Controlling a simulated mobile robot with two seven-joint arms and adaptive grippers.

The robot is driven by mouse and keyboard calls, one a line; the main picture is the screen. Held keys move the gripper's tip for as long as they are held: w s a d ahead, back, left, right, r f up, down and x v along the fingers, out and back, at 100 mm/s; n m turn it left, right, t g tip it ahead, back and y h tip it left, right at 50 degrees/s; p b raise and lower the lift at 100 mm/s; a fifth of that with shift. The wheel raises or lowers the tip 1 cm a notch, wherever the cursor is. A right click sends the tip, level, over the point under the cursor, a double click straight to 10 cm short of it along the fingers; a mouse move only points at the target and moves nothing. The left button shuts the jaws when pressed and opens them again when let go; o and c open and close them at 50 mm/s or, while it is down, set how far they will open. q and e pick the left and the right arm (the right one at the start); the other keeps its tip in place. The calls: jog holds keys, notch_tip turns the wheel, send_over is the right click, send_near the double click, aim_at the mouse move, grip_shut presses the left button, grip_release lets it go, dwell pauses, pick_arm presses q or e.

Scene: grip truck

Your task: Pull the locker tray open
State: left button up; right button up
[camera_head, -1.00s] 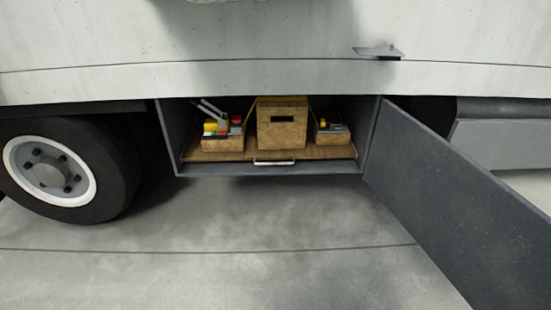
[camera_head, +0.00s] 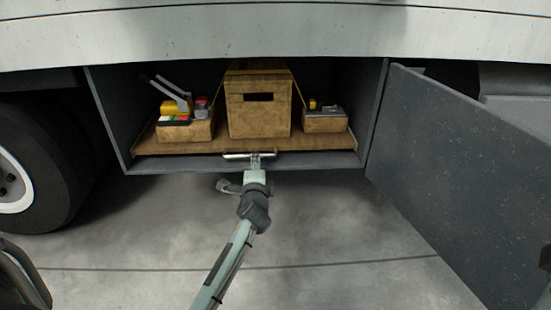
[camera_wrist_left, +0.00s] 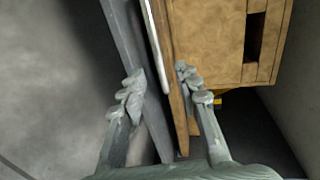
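The wooden locker tray (camera_head: 215,146) sits inside the grey locker, its front edge near the locker opening. A pale bar handle (camera_head: 236,156) is on its front edge. My left gripper (camera_head: 255,162) is at the handle, near its middle. In the left wrist view, the fingers of my left gripper (camera_wrist_left: 160,85) are spread, with the handle (camera_wrist_left: 153,40) and the tray's edge (camera_wrist_left: 180,60) running through the space between them. I cannot tell whether the fingers touch the handle. My right gripper is not in view.
The tray carries a tall wooden box (camera_head: 258,115) and two low boxes of tools, left (camera_head: 185,131) and right (camera_head: 325,124). The locker door (camera_head: 450,170) stands open at the right. A truck wheel (camera_head: 25,175) is at the left. The floor in front is clear.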

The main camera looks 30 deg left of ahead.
pick_arm(q)
jog(key=b+x, duration=0.3)
jog(key=x, duration=0.3)
jog(key=shift+a+f, duration=0.15)
jog(key=shift+w+a, duration=0.25)
jog(key=shift+w, duration=0.1)
jog(key=shift+c, duration=0.2)
grip_shut()
